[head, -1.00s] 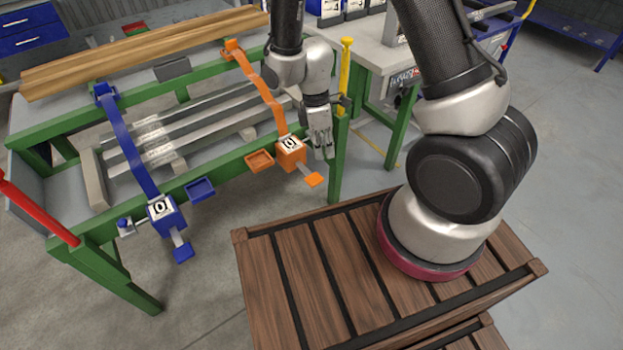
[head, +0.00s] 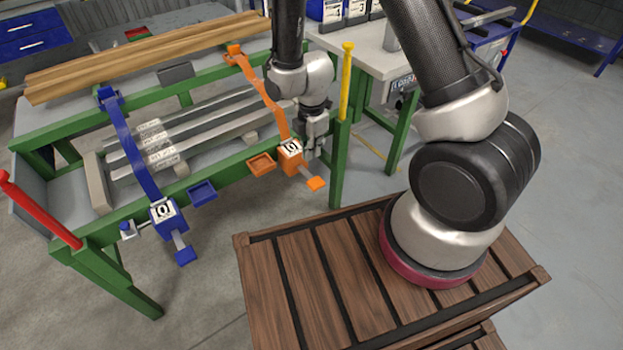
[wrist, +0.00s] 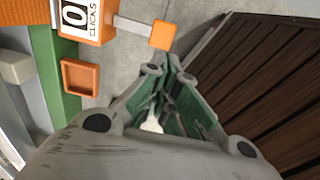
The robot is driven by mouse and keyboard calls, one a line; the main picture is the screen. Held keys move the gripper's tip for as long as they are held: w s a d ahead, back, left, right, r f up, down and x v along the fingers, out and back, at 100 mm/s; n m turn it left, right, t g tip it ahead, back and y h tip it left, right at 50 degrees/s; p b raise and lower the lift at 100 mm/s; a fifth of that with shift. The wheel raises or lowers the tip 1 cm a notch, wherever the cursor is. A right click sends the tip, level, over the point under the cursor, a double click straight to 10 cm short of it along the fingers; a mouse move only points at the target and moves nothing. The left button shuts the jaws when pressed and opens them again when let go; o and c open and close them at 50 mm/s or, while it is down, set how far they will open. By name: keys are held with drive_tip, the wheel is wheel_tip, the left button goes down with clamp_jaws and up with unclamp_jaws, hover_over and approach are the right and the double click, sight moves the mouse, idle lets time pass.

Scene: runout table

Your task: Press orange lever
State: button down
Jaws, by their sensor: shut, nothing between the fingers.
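The orange lever (head: 316,184) is a small orange pad on a short silver bar. It sticks out from the front of an orange box (head: 290,160) on the green table frame. In the wrist view the orange pad (wrist: 163,36) lies just beyond my fingertips, and the box (wrist: 88,22) reads "0 CLICKS". My gripper (head: 314,153) is shut and empty, beside the orange box and above the pad in the head view. In the wrist view my fingertips (wrist: 166,66) appear close to the pad; I cannot tell whether they touch it.
A blue box (head: 163,212) with a blue lever (head: 185,255) sits to the left. An orange tray (head: 262,164) and a blue tray (head: 202,192) are on the frame. A yellow post (head: 346,80) stands right of my gripper. A red bar (head: 40,210) is at far left.

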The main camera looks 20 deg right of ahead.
sight(311, 184)
wheel_tip(311, 184, down, 12)
drive_tip(key=shift+f, duration=0.15)
drive_tip(key=shift+w+f, duration=0.1)
idle(0.5)
